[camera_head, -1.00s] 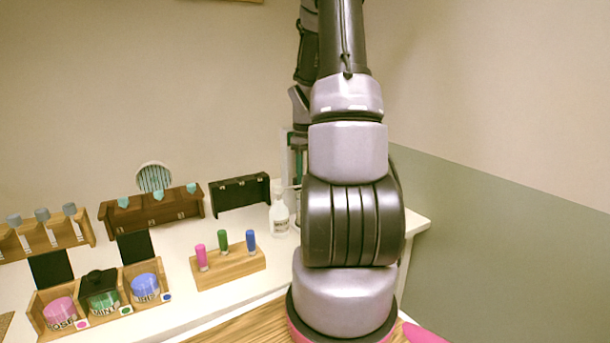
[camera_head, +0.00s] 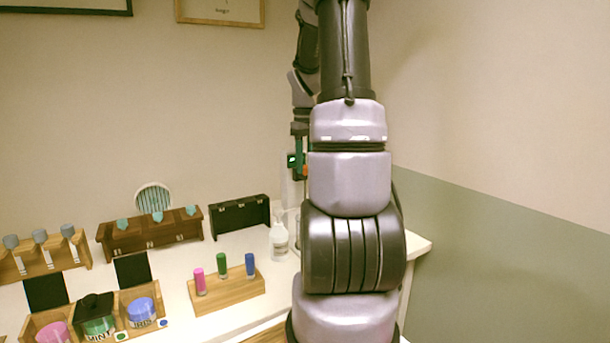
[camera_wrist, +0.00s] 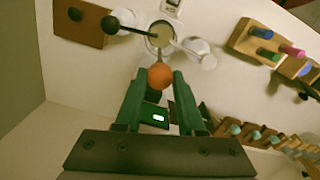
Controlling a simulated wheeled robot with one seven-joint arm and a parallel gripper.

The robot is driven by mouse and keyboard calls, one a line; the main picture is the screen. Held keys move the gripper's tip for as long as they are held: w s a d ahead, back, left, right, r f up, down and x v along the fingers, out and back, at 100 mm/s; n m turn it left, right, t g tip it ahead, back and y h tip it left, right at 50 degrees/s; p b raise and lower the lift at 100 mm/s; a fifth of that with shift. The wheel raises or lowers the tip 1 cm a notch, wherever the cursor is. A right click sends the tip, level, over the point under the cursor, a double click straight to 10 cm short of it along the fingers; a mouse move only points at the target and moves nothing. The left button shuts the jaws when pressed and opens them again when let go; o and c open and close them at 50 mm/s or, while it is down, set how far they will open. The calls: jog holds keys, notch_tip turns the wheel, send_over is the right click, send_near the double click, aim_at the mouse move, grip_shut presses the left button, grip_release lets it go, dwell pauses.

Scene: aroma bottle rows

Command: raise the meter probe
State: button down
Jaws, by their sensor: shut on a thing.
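My gripper (camera_wrist: 160,84) has green fingers, shut on an orange ball-shaped knob (camera_wrist: 160,76) in the wrist view. The knob looks like the top of the meter probe; the probe's shaft is mostly hidden below it. Beyond the knob is a round pale vessel (camera_wrist: 161,36), with a small white device with a display (camera_wrist: 172,5) beside it. Whether the probe's tip is inside the vessel cannot be told.
A wooden block with three coloured sticks (camera_head: 228,292), a dark rack (camera_head: 240,215), a brown rack (camera_head: 150,232) and labelled jars (camera_head: 140,310) stand on the white table. The air above is clear.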

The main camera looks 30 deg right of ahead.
jog(key=shift+w+d+r, duration=0.1)
jog(key=shift+r, duration=0.15)
jog(key=c, duration=0.9)
grip_release()
jog(key=o, duration=0.4)
notch_tip(320, 180, up, 11)
jog(key=shift+f, duration=0.15)
